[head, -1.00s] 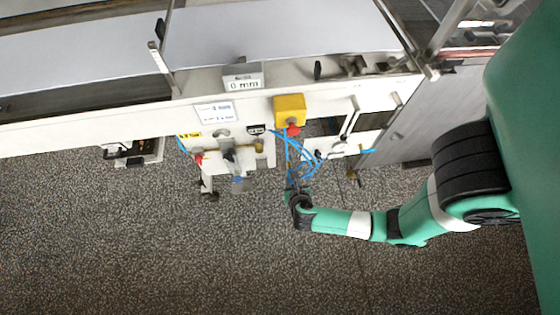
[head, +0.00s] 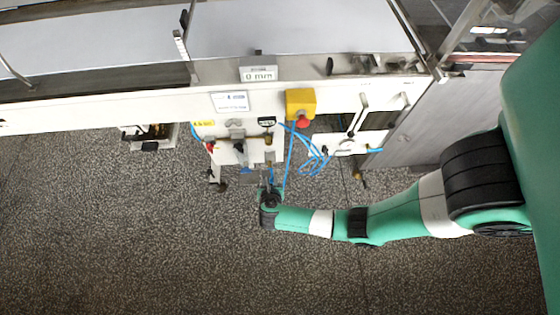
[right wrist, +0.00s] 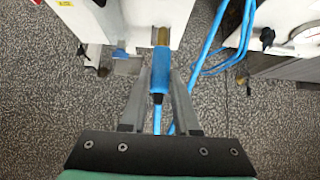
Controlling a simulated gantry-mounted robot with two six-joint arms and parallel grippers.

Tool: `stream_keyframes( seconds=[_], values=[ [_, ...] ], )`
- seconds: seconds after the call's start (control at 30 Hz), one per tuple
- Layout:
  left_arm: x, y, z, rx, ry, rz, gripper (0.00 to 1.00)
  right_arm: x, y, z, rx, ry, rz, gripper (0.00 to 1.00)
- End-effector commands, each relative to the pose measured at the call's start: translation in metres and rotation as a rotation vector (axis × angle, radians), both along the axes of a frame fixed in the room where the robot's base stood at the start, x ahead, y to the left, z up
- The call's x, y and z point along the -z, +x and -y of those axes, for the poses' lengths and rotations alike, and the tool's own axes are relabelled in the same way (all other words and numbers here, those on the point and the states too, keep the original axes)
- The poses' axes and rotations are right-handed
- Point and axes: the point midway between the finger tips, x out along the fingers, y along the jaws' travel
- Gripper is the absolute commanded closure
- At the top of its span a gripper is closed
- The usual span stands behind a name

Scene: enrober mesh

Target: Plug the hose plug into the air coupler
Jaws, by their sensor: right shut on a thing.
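The hose plug (right wrist: 160,75) has a blue body and stands lengthwise between the fingers of my right gripper (right wrist: 160,82), which is shut on it in the right wrist view. A brass fitting (right wrist: 162,37), which looks like the air coupler, lies straight ahead of the plug at the white panel's edge. The plug's front end meets it in the picture; I cannot tell whether they touch or are joined. In the head view my right gripper (head: 270,184) is below the panel, under the brass coupler (head: 268,140). My left gripper is not in view.
A blue hose (right wrist: 238,45) hangs in loops right of the plug. A yellow box with a red button (head: 300,103) and a white control panel (head: 230,150) sit on the machine's front. A grey bracket (right wrist: 127,64) is left of the coupler. The floor below is clear.

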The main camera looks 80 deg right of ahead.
Motion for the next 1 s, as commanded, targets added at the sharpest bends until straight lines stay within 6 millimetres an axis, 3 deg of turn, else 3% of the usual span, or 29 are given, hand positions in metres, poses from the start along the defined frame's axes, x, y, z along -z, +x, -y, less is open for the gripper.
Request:
stream_keyframes(
  seconds=[0.3, 0.8, 1.0],
  values=[
    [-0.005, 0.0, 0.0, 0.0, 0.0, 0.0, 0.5, -0.002, -0.001, 0.0, -0.001, 0.0, -0.001, 1.0],
    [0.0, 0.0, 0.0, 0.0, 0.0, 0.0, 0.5, 0.0, 0.015, 0.046, 0.003, 0.0, 0.001, 1.0],
    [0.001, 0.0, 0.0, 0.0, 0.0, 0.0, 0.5, 0.0, 0.018, 0.055, 0.0, 0.0, 0.001, 1.0]
  ],
)
